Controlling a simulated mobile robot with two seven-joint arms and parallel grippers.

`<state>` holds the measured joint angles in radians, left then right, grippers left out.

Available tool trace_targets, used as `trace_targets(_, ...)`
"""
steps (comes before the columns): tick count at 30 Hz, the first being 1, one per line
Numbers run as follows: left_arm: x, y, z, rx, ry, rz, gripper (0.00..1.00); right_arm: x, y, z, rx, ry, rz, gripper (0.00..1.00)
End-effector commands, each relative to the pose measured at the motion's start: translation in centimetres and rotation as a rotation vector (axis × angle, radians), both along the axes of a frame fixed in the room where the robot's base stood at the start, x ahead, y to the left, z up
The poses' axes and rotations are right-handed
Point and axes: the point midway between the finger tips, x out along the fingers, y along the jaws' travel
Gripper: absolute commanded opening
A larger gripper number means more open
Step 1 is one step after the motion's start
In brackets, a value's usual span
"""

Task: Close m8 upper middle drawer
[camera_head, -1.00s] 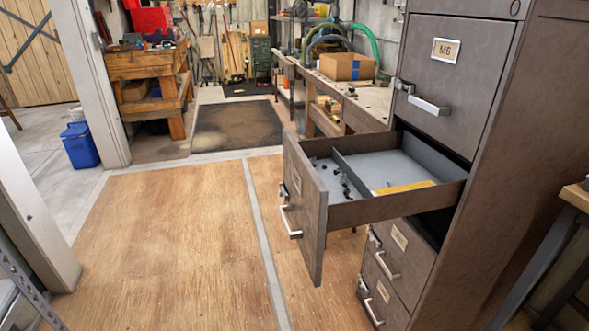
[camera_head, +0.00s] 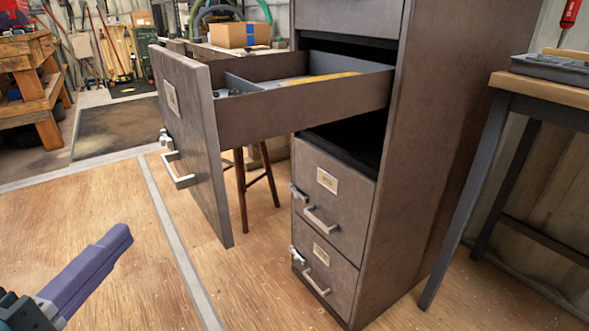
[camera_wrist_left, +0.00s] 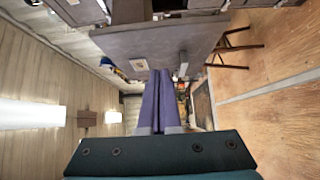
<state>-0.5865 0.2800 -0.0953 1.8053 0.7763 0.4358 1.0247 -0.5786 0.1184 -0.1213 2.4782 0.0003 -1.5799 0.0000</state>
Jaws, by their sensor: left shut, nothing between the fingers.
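The brown metal filing cabinet (camera_head: 430,150) stands at the centre right. Its upper middle drawer (camera_head: 300,110) is pulled far out, with its front panel (camera_head: 200,135) facing left. The panel has a label holder, a latch and a silver handle (camera_head: 180,171). My left gripper (camera_head: 123,234) is at the lower left, in front of the drawer face and apart from it, with purple fingers shut and empty. In the left wrist view, the shut fingers (camera_wrist_left: 162,75) point towards the drawer front (camera_wrist_left: 150,45) and its handle (camera_wrist_left: 183,66). My right gripper is not in view.
Two shut lower drawers (camera_head: 333,195) sit below the open one. A wooden stool (camera_head: 250,178) stands behind the drawer. A table (camera_head: 545,84) with a grey tray is at the right. The wooden floor (camera_head: 110,200) left of the drawer is clear.

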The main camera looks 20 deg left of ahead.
Motion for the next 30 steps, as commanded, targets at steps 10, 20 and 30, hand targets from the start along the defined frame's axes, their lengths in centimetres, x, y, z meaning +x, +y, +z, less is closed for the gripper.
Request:
trace_targets(10,4.9,0.7,0.2,-0.01,-0.017,0.013,0.0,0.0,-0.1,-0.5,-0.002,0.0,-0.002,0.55)
trace_targets(20,11.1,0.0,0.2,-0.013,-0.012,0.011,0.0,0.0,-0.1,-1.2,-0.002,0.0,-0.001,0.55)
trace_targets(30,12.9,-1.6,0.1,-0.007,-0.01,0.009,0.0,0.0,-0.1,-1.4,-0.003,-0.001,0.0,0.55)
